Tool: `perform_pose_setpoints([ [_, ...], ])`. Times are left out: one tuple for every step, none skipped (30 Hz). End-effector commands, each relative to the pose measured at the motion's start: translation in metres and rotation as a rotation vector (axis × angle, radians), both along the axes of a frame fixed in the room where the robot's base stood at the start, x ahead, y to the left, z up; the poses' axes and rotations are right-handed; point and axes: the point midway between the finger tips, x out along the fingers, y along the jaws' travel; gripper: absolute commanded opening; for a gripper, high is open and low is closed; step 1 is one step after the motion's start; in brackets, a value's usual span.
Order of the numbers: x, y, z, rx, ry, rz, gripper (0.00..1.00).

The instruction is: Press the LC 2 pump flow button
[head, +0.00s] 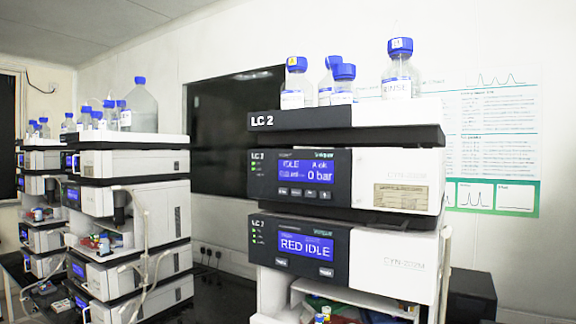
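The LC 2 stack (285,120) stands right of centre in the head view, with "LC 2" on its dark top panel. Below that panel is a module whose blue screen (305,173) reads "IDLE" and "0 bar", which looks like the pump. A row of several small dark buttons (303,192) sits under this screen. Their labels are too small to read, so I cannot tell which is the flow button. The module below has a blue screen (305,244) reading "RED IDLE" and two small buttons under it. My gripper is not in view.
Blue-capped bottles (400,75) stand on top of the LC 2 stack. Similar stacks (130,200) with bottles and loose tubing stand at the left. A dark wall screen (235,130) and a poster (490,140) are behind. Small vials sit in the open bay below.

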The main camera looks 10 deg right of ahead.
Motion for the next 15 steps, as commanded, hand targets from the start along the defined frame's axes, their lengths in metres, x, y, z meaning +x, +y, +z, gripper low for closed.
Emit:
perform_pose_setpoints([
  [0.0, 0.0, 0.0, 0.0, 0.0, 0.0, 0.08],
  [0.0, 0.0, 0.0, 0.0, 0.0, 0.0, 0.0],
  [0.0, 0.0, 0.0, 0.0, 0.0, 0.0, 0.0],
  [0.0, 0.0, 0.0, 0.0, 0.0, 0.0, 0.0],
  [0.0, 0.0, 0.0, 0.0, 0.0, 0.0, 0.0],
  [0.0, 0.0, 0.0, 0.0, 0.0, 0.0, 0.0],
  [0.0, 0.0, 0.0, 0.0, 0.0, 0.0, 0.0],
  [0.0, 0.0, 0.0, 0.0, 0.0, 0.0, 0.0],
  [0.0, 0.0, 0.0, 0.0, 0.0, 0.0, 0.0],
  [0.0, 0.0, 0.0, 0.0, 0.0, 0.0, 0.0],
  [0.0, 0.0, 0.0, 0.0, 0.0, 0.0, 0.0],
  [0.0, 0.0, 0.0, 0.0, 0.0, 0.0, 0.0],
  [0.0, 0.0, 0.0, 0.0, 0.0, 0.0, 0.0],
  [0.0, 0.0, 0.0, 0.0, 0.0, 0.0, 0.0],
  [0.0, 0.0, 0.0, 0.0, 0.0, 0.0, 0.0],
])
